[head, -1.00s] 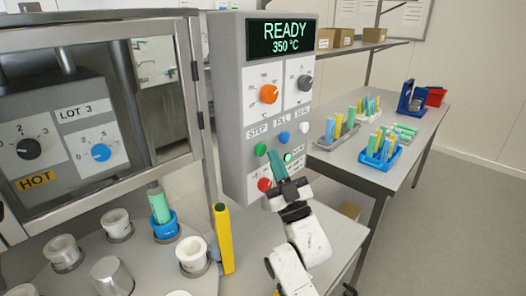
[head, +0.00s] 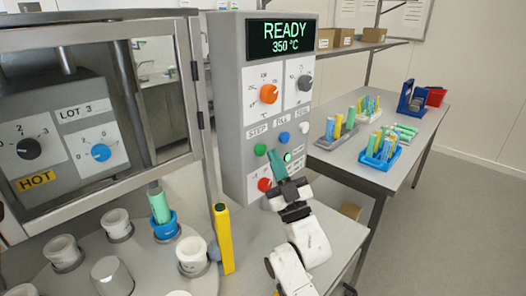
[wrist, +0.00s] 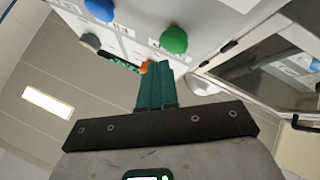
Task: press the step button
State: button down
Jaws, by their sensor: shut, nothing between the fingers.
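The green button (head: 260,149) under the STEP label is on the front of the grey control panel (head: 236,120), left of a blue button (head: 284,137) under FILL. My gripper (head: 272,154) is shut and empty, its green fingertips just right of and slightly below the green button. In the wrist view the green button (wrist: 173,40) stands out beyond the shut fingers (wrist: 156,66), a little to their right. A small gap seems to lie between them; contact cannot be confirmed.
A red knob (head: 265,184) and a white button (head: 304,128) are also on the panel. A yellow post (head: 223,238) stands left below it. The turntable holds white cups (head: 193,254) and a blue holder (head: 166,227) with a green tube. Racks (head: 384,149) stand on the right table.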

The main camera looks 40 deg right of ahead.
jog(key=shift+w+b, duration=0.3)
jog(key=shift+w, duration=0.1)
jog(key=shift+w+b, duration=0.3)
jog(key=shift+w, duration=0.25)
dwell(0.8)
jog(key=shift+s, duration=1.1)
jog(key=s, duration=0.4)
jog(key=shift+s+d, duration=0.1)
jog(key=shift+s, duration=0.3)
dwell(0.7)
